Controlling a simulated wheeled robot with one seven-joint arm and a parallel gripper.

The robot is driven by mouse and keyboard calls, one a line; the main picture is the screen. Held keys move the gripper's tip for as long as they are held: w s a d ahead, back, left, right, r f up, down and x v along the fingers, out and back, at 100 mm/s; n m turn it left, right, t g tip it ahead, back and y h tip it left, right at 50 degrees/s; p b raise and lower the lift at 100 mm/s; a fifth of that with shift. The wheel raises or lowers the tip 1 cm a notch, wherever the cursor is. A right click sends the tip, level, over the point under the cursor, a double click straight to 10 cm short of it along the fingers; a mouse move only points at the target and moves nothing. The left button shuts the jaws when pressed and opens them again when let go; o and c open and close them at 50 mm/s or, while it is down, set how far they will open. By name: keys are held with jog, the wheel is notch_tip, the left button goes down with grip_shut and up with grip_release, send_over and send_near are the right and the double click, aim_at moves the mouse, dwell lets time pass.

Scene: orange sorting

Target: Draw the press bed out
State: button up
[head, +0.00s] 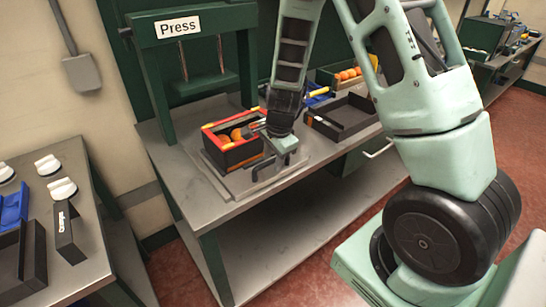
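The green press (190,60) stands at the back of the grey table, labelled "Press". Its bed, a flat grey plate (238,186), lies low on the table in front of the press frame. A dark box with a red and yellow rim (232,157) sits on the bed and holds oranges. A dark bracket-like handle seems to show at the bed's near right side. My gripper (284,146) points down just right of the box, over the bed's right part. Its fingertips are too small and partly hidden to tell whether they are open or touching anything.
An empty black tray (343,118) lies right of my gripper. Behind it is a green crate of oranges (347,74). A second table (85,235) at the left carries white knobs and dark and blue bins. The main table's front (240,208) is clear.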

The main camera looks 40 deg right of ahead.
jog(key=shift+r, duration=0.1)
jog(key=s+r+p, duration=0.3)
jog(key=r, duration=1.4)
jog(key=shift+s, duration=0.2)
